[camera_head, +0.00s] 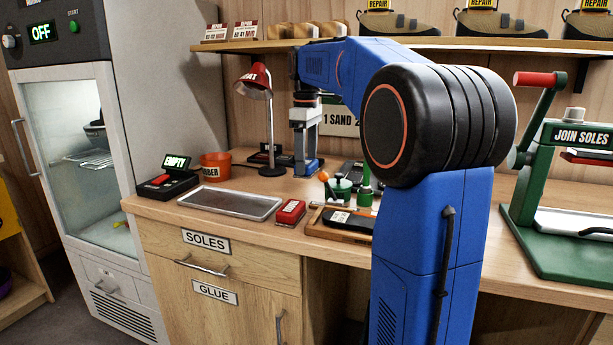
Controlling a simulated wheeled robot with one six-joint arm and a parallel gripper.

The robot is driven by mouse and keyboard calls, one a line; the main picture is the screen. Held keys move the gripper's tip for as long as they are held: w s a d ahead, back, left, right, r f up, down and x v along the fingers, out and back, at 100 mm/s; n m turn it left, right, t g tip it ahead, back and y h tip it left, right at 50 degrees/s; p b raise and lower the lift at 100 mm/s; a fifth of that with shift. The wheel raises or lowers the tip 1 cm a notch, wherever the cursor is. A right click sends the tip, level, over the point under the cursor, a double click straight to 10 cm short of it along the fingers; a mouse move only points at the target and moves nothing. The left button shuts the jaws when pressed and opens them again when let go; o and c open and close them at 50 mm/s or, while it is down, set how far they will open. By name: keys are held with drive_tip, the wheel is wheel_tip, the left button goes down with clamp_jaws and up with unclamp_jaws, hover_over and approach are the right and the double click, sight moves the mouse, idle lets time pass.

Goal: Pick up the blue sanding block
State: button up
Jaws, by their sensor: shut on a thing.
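My gripper (304,150) reaches down to the back of the workbench, just right of the red lamp. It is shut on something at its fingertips. A small blue patch (312,167) shows low at the fingers, at bench height. It looks like the blue sanding block, but it is small and partly covered by the fingers, so its outline is unclear. I cannot tell whether it touches the bench.
The red desk lamp (255,83) stands close left of my gripper, with an orange cup (216,166) beside it. A metal tray (232,203), a red block (291,212) and green-lidded pots (340,187) lie in front. A green press (575,245) stands at right. A shelf overhangs behind.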

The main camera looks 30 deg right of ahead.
sight(307, 162)
wheel_tip(307, 162, up, 12)
idle(0.3)
drive_tip(key=shift+f, duration=0.15)
drive_tip(key=o, duration=0.4)
drive_tip(key=c, duration=0.3)
